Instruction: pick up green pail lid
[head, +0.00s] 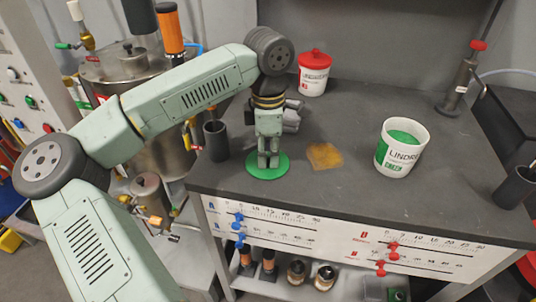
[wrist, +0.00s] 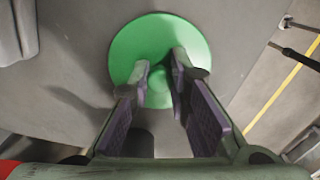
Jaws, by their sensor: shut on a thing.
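The green pail lid (head: 281,172) is a flat green disc at the front left of the dark grey worktop. It also shows in the wrist view (wrist: 135,42), at the top middle. My gripper (head: 268,163) points straight down over the lid. In the wrist view my gripper (wrist: 161,80) has its two fingers at either side of the lid's small centre knob and is shut on it. The fingers partly hide the knob. I cannot tell whether the lid touches the worktop or is just above it.
A white pail (head: 402,150) with green contents stands to the right. An orange-yellow patch (head: 324,156) lies between it and the lid. A red-lidded pail (head: 314,75) stands behind. A dark cup (head: 216,141) stands left of the lid. The worktop's front edge is close.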

